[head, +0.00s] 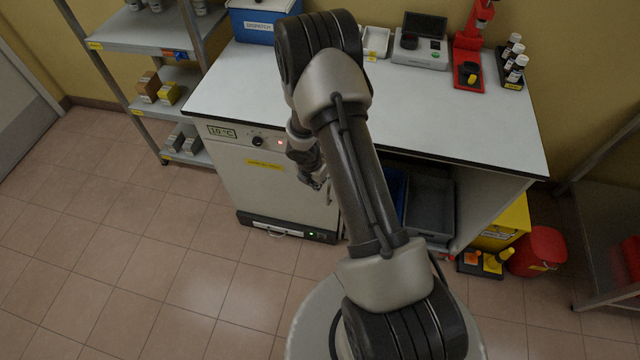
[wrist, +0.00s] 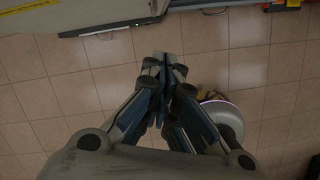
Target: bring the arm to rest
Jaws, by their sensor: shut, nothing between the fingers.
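My gripper (head: 318,181) hangs in front of the white bench cabinet in the head view, partly hidden behind my own arm. In the wrist view my gripper (wrist: 166,58) points down over the tiled floor, its fingertips together with nothing between them. My arm is raised and bent, reaching from my base at the bottom of the head view towards the bench.
The cabinet (head: 262,185) with a red light and the white bench top (head: 450,110) stand close ahead. A shelf rack (head: 135,45) is at the left. A red bin (head: 538,250) stands right of the bench. The tiled floor (head: 130,240) at the left is clear.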

